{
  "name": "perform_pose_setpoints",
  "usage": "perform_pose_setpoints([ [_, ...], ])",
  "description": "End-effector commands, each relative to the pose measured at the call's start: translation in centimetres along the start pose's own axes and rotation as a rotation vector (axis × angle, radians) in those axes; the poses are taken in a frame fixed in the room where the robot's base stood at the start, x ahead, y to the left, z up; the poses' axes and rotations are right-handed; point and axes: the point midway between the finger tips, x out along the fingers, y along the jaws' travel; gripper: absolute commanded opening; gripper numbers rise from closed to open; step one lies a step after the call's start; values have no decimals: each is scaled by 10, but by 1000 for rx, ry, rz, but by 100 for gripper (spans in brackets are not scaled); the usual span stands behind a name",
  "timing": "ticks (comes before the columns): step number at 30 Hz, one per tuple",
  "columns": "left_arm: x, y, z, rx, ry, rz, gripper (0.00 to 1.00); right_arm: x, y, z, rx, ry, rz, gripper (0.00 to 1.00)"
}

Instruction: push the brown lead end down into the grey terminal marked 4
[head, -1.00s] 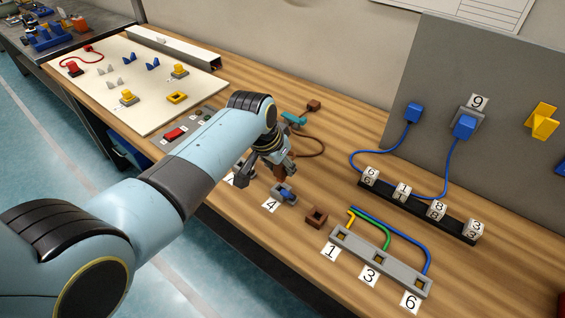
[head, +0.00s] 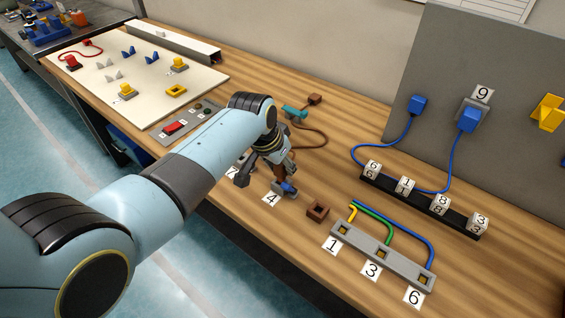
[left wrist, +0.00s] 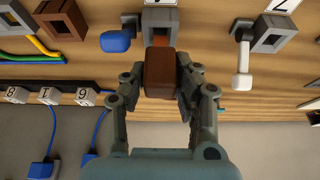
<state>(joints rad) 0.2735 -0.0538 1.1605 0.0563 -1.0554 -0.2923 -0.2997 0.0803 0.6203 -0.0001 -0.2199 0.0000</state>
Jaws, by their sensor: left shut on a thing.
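The brown lead end (left wrist: 160,75) is a brown block between the fingers of my left gripper (left wrist: 160,88), which is shut on it. Its brown cable (head: 320,134) curves across the table in the head view. The grey terminal (left wrist: 159,17) is just ahead of the block in the left wrist view, with a blue lever (left wrist: 117,41) beside it. The lead end covers part of its opening, and I cannot tell whether they touch. In the head view my left gripper (head: 277,180) is just above the label 4 (head: 271,198) and hides most of that terminal. My right gripper is not in view.
A brown socket (head: 317,210) stands right of the terminal. A grey block with several sockets (head: 384,258) is farther right. Another grey terminal with a white lever (left wrist: 243,70) is close by. A black rail of numbered cubes (head: 421,208) lies behind.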

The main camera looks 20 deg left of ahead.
Motion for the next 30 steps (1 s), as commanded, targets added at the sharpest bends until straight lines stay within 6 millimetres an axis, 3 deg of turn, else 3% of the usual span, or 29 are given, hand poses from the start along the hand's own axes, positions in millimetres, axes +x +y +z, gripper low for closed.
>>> perform_pose_setpoints([
  [30, -1, 1, 0, 0, 0, 0, 0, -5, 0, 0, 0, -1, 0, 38],
])
